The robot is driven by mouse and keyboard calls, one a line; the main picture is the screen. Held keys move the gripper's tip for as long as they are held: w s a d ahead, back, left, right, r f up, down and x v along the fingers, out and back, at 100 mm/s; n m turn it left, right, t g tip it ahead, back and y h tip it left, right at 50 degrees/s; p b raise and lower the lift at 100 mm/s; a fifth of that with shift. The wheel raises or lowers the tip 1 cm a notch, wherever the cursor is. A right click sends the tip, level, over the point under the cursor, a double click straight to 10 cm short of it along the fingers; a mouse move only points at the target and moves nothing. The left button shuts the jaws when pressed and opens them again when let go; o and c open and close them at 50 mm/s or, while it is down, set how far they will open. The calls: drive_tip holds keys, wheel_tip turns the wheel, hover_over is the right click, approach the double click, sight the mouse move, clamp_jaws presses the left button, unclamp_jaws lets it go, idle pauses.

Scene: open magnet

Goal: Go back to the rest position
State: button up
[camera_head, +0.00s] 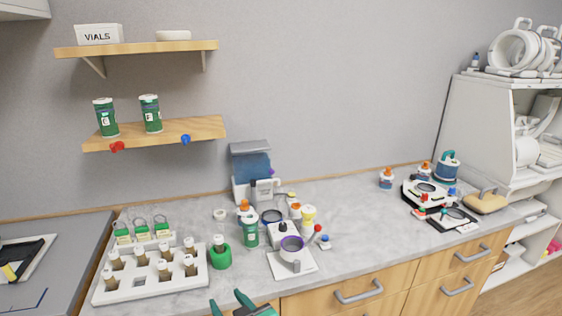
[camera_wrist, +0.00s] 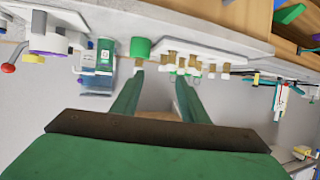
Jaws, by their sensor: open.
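My gripper (camera_head: 232,303) shows at the bottom edge of the head view, its two green fingers in front of the counter edge. In the wrist view my gripper (camera_wrist: 159,80) is open, with its green fingers apart and nothing seen between them. That view looks upside down toward the counter. The green vial holder (camera_head: 220,257) and the white vial rack (camera_head: 150,276) stand on the counter beyond the gripper. The green holder (camera_wrist: 140,48) also shows near the fingertips in the wrist view; I cannot tell the exact gap.
A green-labelled bottle (camera_head: 250,233) and a white stirrer device with a purple-rimmed dish (camera_head: 292,256) stand mid-counter. Shelves (camera_head: 155,133) hang on the wall. A microscope-like device (camera_head: 430,192) stands at the right. Bare counter (camera_head: 352,222) lies between.

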drive_tip(key=s+d+f+m+t+h, duration=0.1)
drive_tip(key=s+d+f+m+h, duration=0.2)
drive_tip(key=s+f, duration=0.5)
drive_tip(key=s+d+f+m+t+h, duration=0.1)
drive_tip(key=s+d+f+m+h, duration=0.1)
drive_tip(key=s+d+f, duration=0.5)
drive_tip(key=s+d+f+t+h, duration=0.1)
drive_tip(key=s+d+h, duration=0.1)
drive_tip(key=s, duration=1.8)
drive_tip(key=shift+s+d+f+m+t, duration=0.15)
drive_tip(key=shift+s+f+m+t, duration=0.15)
drive_tip(key=shift+m+t, duration=0.1)
drive_tip(key=shift+w, duration=0.1)
